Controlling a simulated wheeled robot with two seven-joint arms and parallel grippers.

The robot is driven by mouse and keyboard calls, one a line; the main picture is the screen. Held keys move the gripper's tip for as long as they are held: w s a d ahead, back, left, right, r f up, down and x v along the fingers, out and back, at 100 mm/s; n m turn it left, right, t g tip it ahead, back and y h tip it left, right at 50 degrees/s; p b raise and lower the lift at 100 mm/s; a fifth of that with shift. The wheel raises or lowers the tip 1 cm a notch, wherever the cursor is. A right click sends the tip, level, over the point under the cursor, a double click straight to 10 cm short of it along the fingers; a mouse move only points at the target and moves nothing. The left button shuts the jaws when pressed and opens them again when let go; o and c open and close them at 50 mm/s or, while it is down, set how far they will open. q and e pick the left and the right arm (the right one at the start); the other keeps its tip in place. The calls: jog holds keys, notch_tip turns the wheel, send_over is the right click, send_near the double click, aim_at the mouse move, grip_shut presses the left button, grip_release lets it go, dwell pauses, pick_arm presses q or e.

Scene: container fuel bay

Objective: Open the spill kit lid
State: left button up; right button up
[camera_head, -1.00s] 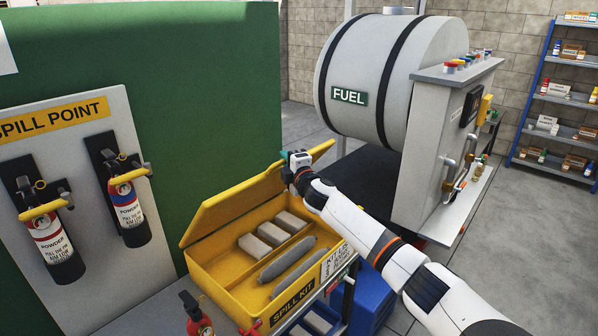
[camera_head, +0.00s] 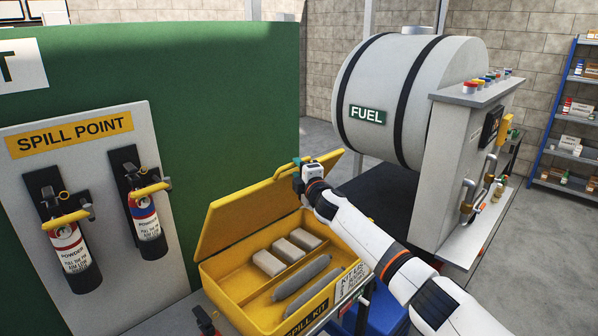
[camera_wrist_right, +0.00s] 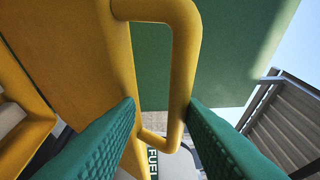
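The yellow spill kit box (camera_head: 233,312) stands with its lid (camera_head: 250,210) raised at the back, and its inside shows. Several grey blocks and grey rolls lie in it. The handle bar is close to the right finger, and a gap shows beside the left one. Whether a finger touches it I cannot tell. My left gripper is out of view.
A green wall panel (camera_head: 200,110) with two extinguishers is behind and left of the box. The fuel tank (camera_head: 385,90) and grey pump cabinet (camera_head: 455,150) stand to the right. A dark extinguisher top (camera_head: 205,322) is at the box's front left. Blue shelves (camera_head: 560,130) are far right.

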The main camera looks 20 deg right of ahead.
jog(key=shift+s, duration=0.1)
jog(key=s+b, duration=0.2)
jog(key=s, duration=1)
jog(key=shift+f, duration=0.3)
jog(key=shift+w, duration=0.1)
